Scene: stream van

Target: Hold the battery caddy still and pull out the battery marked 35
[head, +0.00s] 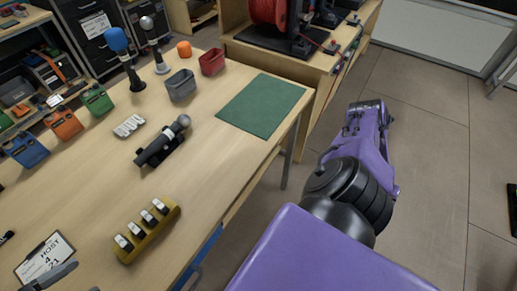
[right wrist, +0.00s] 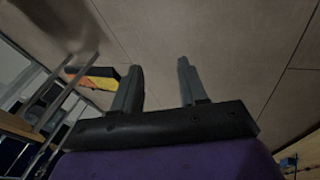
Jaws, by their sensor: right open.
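The battery caddy (head: 150,246) is a mustard-yellow holder near the front of the wooden table, low in the head view. Several dark batteries with white tops stand in it in a slanting row. Their markings are too small to read, so I cannot tell which is 35. My right gripper (right wrist: 158,80) is open and empty in the right wrist view, with bare floor behind its fingers. My right arm reaches out over the floor, right of the table and well away from the caddy. A grey tip at the bottom left, apparently my left gripper (head: 55,277), shows over a clipboard, left of the caddy.
The clipboard (head: 42,254) lies left of the caddy. A dark device on a stand (head: 163,144) sits behind it, near a white strip (head: 129,126). Grey (head: 180,88) and red (head: 212,63) bins and a green mat (head: 261,105) are farther back. Table around the caddy is clear.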

